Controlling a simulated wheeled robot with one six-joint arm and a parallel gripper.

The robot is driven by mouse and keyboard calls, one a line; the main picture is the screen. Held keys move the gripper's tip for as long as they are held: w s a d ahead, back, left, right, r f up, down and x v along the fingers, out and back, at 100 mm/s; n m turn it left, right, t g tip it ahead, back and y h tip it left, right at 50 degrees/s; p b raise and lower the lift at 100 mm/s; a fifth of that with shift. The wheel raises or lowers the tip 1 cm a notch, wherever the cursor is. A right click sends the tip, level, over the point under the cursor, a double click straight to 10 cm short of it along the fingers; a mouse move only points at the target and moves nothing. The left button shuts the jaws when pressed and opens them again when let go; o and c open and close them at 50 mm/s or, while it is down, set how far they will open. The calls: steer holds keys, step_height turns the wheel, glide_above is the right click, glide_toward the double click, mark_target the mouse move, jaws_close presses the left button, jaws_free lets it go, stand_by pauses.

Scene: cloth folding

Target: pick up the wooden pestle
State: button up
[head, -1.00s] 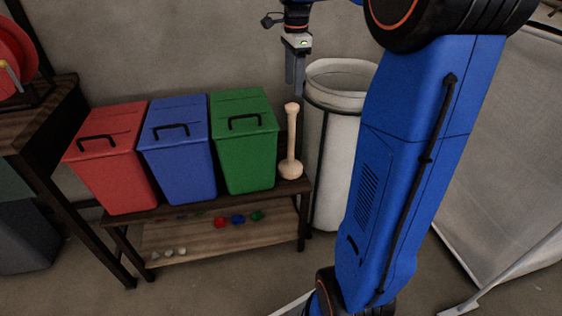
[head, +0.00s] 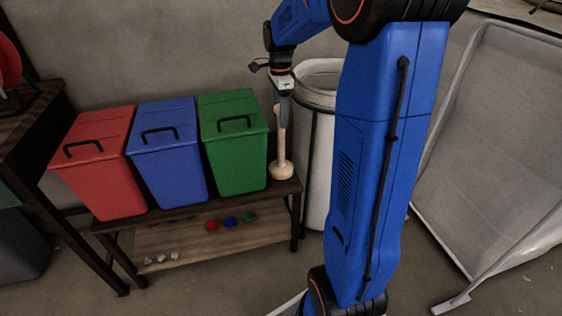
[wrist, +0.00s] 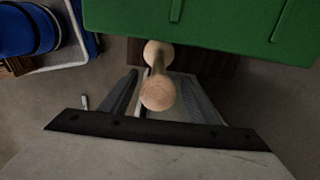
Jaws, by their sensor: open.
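The wooden pestle (head: 281,150) stands upright at the right end of the shelf top, beside the green bin. In the head view my gripper (head: 282,122) points down at the upper part of the pestle and hides some of it. In the wrist view the pestle's rounded top end (wrist: 158,93) lies between the two fingers of my gripper (wrist: 155,88). The fingers are apart, with a gap visible on both sides of the pestle. The pestle's wider foot rests on the shelf.
The green bin (head: 235,150) stands close on the pestle's left, with a blue bin (head: 168,160) and a red bin (head: 102,170) further left. A white round hamper (head: 318,160) stands close on the right. The lower shelf (head: 190,238) holds small coloured and pale items.

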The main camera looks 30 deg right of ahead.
glide_above(281, 142)
steer(key=w, duration=0.1)
steer(key=shift+w+d+f, duration=0.1)
steer(key=shift+d+f, duration=0.1)
steer(key=shift+f, duration=1.15)
steer(key=shift+w+d+f, duration=0.1)
steer(key=shift+d+f, duration=0.05)
steer(key=shift+f, duration=1.2)
steer(key=c, duration=1)
